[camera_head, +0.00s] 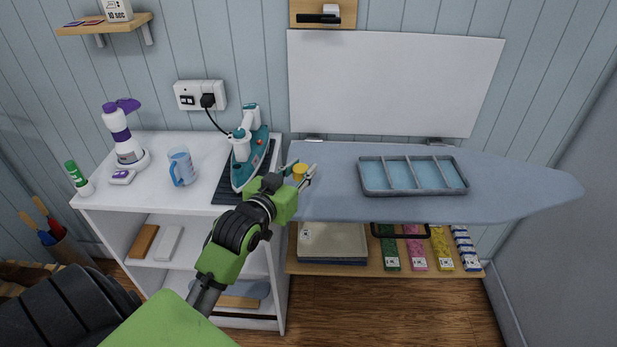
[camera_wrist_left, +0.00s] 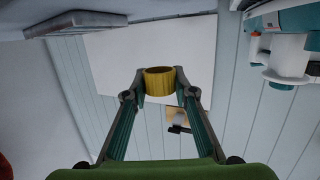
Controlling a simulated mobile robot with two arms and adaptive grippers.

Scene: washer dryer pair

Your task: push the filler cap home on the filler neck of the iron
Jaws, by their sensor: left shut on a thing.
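My left gripper (camera_head: 306,173) is shut on a yellow cap (camera_head: 300,171), held in the air over the left end of the ironing board. In the left wrist view the cap (camera_wrist_left: 160,80) sits between the two fingertips (camera_wrist_left: 160,88). The teal and white iron (camera_head: 249,158) is on a dark mat (camera_head: 228,185) on the white cabinet, to the left of the cap. The cap and the iron are apart. Part of the iron shows at the upper right of the left wrist view (camera_wrist_left: 290,60). I cannot clearly make out its filler neck. My right gripper is out of view.
A blue measuring jug (camera_head: 181,167), a white and purple bottle (camera_head: 122,135) and a green-capped tube (camera_head: 78,177) stand on the cabinet left of the iron. A grey divided tray (camera_head: 412,191) lies on the ironing board (camera_head: 520,190). A cord runs from the wall socket (camera_head: 200,95) to the iron.

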